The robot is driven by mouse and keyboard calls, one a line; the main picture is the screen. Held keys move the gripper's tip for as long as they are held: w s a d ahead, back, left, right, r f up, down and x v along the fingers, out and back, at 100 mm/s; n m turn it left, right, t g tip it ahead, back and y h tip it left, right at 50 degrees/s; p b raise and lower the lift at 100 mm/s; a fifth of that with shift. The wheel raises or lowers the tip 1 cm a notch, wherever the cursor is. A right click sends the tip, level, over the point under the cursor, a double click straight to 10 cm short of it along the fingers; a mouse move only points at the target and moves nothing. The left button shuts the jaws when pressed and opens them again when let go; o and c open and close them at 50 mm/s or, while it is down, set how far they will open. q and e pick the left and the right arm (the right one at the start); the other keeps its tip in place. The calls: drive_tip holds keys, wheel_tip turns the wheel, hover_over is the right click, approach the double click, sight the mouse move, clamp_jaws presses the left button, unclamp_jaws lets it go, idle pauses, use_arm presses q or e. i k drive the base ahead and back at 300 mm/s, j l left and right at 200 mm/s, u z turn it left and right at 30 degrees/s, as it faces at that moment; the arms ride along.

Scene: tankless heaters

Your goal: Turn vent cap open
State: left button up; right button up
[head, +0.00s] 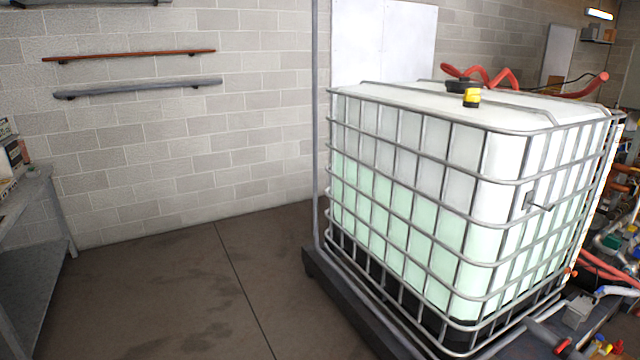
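A large white caged liquid tank (430,195) stands at the right, with pale green liquid showing in its lower part. On its top is a small yellow cap with a black base (471,97), upright near the front edge. Just behind it is a wider black lid (462,86), partly hidden by the yellow cap. I cannot tell from here which of the two is the vent cap, or whether either is open. Neither of my grippers is in view.
Red hoses (483,77) lie on and behind the tank top. A grey pole (315,130) stands at the tank's left corner. Pipes and valves crowd the far right. A shelf unit (35,190) stands at the left. The floor (190,290) between is clear.

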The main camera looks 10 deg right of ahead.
sight(471, 94)
drive_tip(key=i+j+z, duration=0.1)
drive_tip(key=i+z, duration=0.15)
drive_tip(key=z, duration=0.2)
drive_tip(key=i+j+z, duration=0.2)
drive_tip(key=z, duration=0.2)
drive_tip(key=i+j+z, duration=0.15)
drive_tip(key=z, duration=0.3)
drive_tip(key=i+j+z, duration=0.15)
drive_tip(key=j+z, duration=0.55)
drive_tip(key=z, duration=0.15)
drive_tip(key=i, duration=0.05)
